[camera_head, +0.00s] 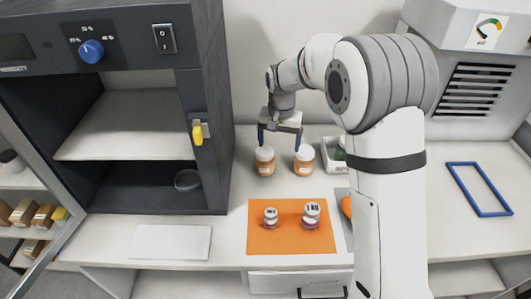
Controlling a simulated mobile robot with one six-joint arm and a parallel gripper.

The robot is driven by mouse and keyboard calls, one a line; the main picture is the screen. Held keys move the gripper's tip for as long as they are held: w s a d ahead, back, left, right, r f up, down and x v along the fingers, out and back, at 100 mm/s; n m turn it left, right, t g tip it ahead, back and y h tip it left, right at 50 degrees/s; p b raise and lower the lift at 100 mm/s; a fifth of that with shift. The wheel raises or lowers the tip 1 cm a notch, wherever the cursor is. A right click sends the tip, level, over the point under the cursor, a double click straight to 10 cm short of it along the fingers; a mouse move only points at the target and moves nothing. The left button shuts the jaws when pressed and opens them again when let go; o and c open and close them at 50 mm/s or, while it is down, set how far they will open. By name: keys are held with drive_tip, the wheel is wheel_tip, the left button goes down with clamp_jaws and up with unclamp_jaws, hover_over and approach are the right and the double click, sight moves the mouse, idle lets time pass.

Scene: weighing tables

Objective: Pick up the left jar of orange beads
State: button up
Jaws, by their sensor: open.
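Two jars with white lids and orange contents stand side by side on the white table, near the back wall. The left jar of orange beads (265,167) is below the left finger of my gripper. The right jar (304,165) is below the right finger. My gripper (280,140) is open, with its dark blue fingers spread and pointing down. Its left fingertip is close to the left jar's lid; I cannot tell whether they touch. Nothing shows between the fingers.
An orange mat (262,240) with two small white-topped jars (311,214) lies in front. A dark cabinet (213,110) with an open front stands left. A white box (330,166) sits right of the jars, partly behind my arm. A blue frame (487,212) lies far right.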

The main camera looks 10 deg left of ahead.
sight(262, 150)
drive_tip(key=a+f, duration=0.1)
drive_tip(key=w+a+f, duration=0.1)
drive_tip(key=a, duration=0.1)
drive_tip(key=a+f, duration=0.1)
drive_tip(key=a, duration=0.1)
drive_tip(key=shift+w+a+f+p, duration=0.15)
drive_tip(key=shift+w+f+p, duration=0.05)
drive_tip(key=shift+w+p, duration=0.2)
drive_tip(key=shift+a+f, duration=0.15)
drive_tip(key=shift+f, duration=0.15)
drive_tip(key=f, duration=0.2)
drive_tip(key=f+p, duration=0.1)
drive_tip(key=f, duration=0.2)
drive_tip(key=d+f+p, duration=0.1)
drive_tip(key=f, duration=0.1)
drive_tip(key=shift+s+f, duration=0.15)
drive_tip(key=shift+f, duration=0.15)
drive_tip(key=shift+c, duration=0.4)
drive_tip(key=shift+r, duration=0.1)
drive_tip(key=c, duration=1.1)
drive_tip(key=shift+c, duration=0.2)
